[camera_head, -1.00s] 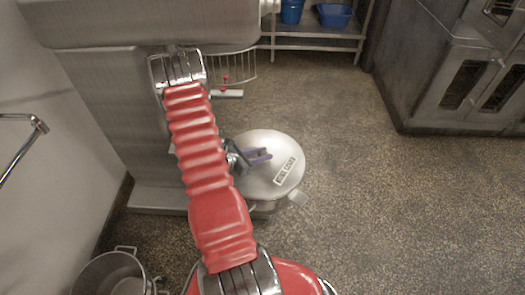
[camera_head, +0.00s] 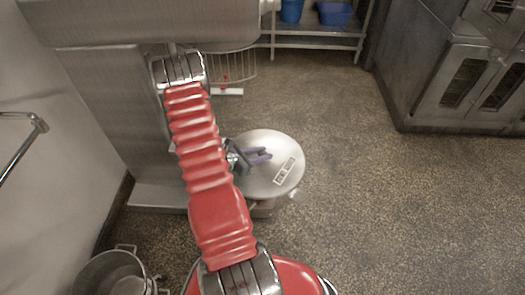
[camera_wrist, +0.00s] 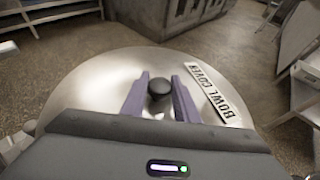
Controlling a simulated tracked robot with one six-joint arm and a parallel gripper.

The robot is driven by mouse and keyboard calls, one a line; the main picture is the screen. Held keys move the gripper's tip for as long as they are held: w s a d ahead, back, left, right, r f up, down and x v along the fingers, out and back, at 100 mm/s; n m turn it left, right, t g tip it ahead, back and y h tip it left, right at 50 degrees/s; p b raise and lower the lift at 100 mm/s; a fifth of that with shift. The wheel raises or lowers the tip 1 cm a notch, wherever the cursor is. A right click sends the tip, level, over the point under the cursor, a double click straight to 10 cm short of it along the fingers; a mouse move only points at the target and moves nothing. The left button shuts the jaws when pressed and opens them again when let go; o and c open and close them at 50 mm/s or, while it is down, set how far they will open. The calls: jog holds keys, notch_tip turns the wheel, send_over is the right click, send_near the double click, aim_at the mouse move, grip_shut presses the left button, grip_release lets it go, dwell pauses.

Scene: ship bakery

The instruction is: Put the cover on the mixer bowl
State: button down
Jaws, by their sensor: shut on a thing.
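The bowl cover (camera_head: 262,182) is a round, shiny metal disc with a black knob (camera_wrist: 160,88) at its middle and a "BOWL COVER" label (camera_wrist: 213,92). My gripper (camera_head: 262,156) is shut on the knob, its two purple fingers on either side of it in the wrist view (camera_wrist: 160,100). The cover is over the mixer bowl (camera_head: 264,210), which is mostly hidden beneath it. A side lug of the bowl shows at the cover's lower right. I cannot tell whether the cover's rim touches the bowl all round.
The grey mixer body (camera_head: 118,100) stands at the left, with its wire guard (camera_head: 232,67) above and behind the bowl. A steel pot (camera_head: 112,275) stands on the floor at the lower left. An oven (camera_head: 460,80) is at the right. The speckled floor (camera_head: 400,210) right of the bowl is clear.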

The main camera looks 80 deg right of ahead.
jog(key=shift+f, duration=0.2)
dwell(0.5)
jog(key=c, duration=1.3)
grip_release()
jog(key=v, duration=1.3)
jog(key=shift+w+a, duration=0.25)
jog(key=shift+a, duration=0.1)
